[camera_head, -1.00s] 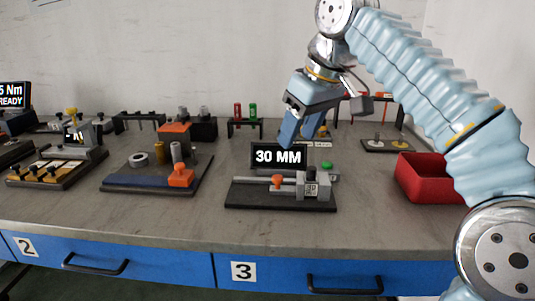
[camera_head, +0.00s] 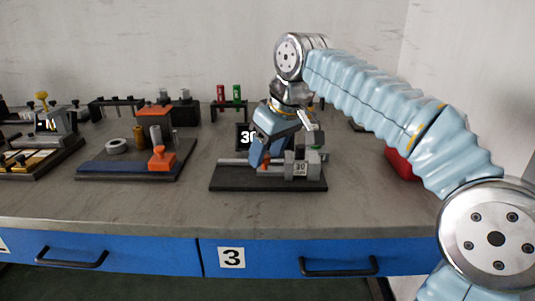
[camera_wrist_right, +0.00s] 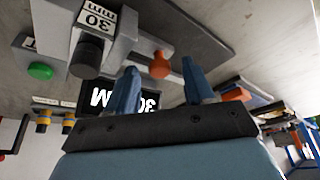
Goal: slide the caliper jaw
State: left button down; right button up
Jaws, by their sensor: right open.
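The caliper stand has a dark base (camera_head: 235,183), a grey rail and a grey block (camera_head: 300,168) labelled 30 mm. An orange knob (camera_wrist_right: 160,65) sits on the rail, left of the block in the head view. A black display (camera_head: 243,137) behind the rail is partly hidden by my gripper. My right gripper (camera_head: 264,160) is low over the rail, pointing down. In the wrist view my right gripper (camera_wrist_right: 161,85) is open, and the knob appears between and just beyond its fingertips. I cannot tell whether they touch it. My left gripper is out of view.
A green button (camera_wrist_right: 40,71) and a dark cylinder (camera_wrist_right: 88,52) stand near the labelled block. A red bin (camera_head: 398,165) is partly behind my right arm. A blue-based fixture (camera_head: 118,170) stands to the left. The bench front is clear.

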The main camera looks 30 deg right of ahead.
jog(key=shift+f, duration=0.1)
grip_shut()
dwell(0.3)
jog(key=shift+w+a, duration=0.1)
jog(key=a, duration=0.1)
jog(key=w+a+p, duration=0.1)
jog(key=shift+w+a, duration=0.3)
jog(key=shift+a, duration=0.05)
grip_release()
jog(key=shift+a, duration=0.1)
